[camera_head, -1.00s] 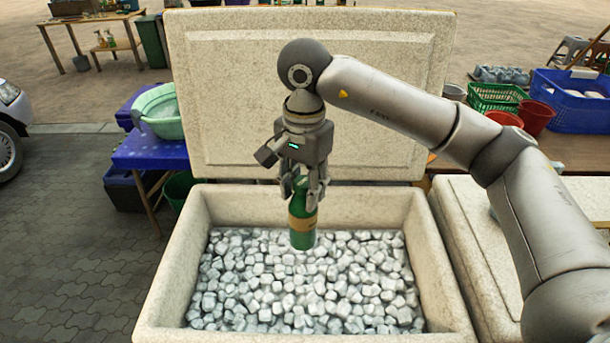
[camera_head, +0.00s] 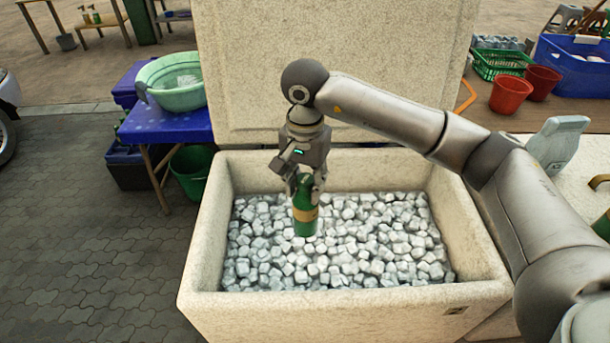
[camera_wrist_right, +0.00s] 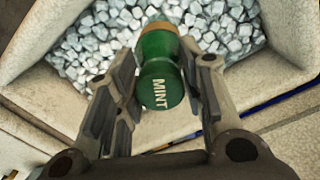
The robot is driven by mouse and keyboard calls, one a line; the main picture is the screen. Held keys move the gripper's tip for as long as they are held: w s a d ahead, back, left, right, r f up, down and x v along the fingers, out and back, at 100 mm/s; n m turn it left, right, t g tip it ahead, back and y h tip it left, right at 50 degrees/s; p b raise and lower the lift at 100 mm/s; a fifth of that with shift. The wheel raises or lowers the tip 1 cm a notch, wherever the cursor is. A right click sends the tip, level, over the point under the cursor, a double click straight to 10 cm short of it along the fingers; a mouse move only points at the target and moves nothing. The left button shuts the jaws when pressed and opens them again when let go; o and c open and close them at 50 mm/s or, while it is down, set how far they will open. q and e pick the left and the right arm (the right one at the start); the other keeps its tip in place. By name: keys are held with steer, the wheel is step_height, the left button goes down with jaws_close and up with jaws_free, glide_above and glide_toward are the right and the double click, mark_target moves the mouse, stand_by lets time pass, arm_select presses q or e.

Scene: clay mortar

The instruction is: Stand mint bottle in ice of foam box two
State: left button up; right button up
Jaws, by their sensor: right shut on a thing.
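The mint bottle (camera_head: 305,213) is green with a tan band and hangs upright from my right gripper (camera_head: 306,183). In the right wrist view the word MINT shows on the green bottle (camera_wrist_right: 160,75), between the two fingers of the gripper (camera_wrist_right: 163,95). The foam box (camera_head: 340,305) is open and filled with pale ice cubes (camera_head: 375,240). The bottle's lower end is over the ice, left of the box's middle; I cannot tell whether it touches the ice. No number shows clearly on the box. My left gripper is not in view.
The raised foam lid (camera_head: 335,70) stands behind the box. A blue table (camera_head: 165,125) with a green basin (camera_head: 172,97) is at left. A pale bottle (camera_head: 558,140) stands at right, near red buckets (camera_head: 510,95) and a blue crate (camera_head: 570,75). Paving at left is clear.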

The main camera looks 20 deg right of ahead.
step_height(320, 180, down, 4)
steer(key=shift+a+f+b, duration=0.1)
steer(key=shift+f+b, duration=0.1)
steer(key=shift+b, duration=0.55)
step_height(320, 180, down, 8)
steer(key=b, duration=0.3)
arm_select(q)
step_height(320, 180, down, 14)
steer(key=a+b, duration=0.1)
steer(key=b, duration=0.8)
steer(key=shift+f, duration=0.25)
arm_select(e)
step_height(320, 180, down, 9)
arm_select(q)
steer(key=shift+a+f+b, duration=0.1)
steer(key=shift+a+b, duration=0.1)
steer(key=shift+b, duration=0.2)
arm_select(e)
steer(key=shift+f, duration=0.15)
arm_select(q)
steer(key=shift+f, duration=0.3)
arm_select(e)
steer(key=o, duration=1.1)
steer(key=shift+o, duration=0.2)
steer(key=shift+f, duration=0.1)
